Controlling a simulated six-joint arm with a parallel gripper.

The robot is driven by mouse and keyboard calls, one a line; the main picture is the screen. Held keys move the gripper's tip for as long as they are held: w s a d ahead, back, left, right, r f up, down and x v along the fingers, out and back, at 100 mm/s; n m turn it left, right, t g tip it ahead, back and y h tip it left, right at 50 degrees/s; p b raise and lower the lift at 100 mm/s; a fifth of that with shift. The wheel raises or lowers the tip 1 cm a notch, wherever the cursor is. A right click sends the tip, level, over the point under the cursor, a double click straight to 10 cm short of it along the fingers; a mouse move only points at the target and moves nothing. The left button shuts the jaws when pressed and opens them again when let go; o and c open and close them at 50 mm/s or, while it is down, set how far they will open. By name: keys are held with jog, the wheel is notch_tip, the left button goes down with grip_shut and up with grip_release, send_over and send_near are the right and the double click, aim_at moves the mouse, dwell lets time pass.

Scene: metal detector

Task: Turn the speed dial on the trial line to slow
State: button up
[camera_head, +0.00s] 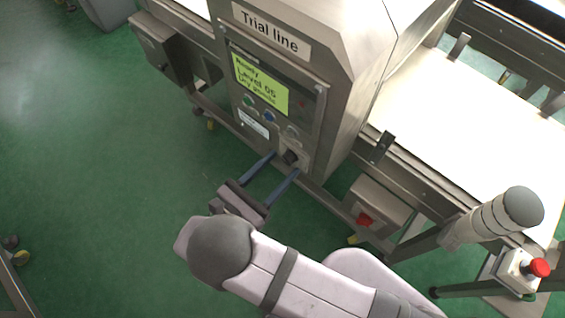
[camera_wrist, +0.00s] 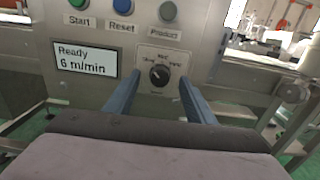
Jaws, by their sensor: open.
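The speed dial (camera_wrist: 159,75) is a round black knob on a pale square plate on the trial line's grey front panel. Its white mark points to the upper left; the small words around it are too blurred to read surely. In the head view the dial (camera_head: 291,157) sits low on the machine marked "Trial line" (camera_head: 271,30). My gripper (camera_head: 284,163) is open, with its two blue fingers pointing at the panel on either side of the dial. In the wrist view the fingers (camera_wrist: 158,88) frame the dial plate, and nothing is between them but the dial ahead.
A small display (camera_wrist: 86,60) left of the dial reads "Ready 6 m/min". Start (camera_wrist: 77,4), Reset (camera_wrist: 123,7) and Product (camera_wrist: 167,11) buttons are above. A green screen (camera_head: 260,84) reads "Ready Level 05". A red emergency button (camera_head: 540,267) stands at right.

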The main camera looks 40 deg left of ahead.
jog(key=s+b, duration=0.1)
jog(key=s, duration=0.4)
jog(key=shift+s+b, duration=0.2)
jog(key=shift+b, duration=0.2)
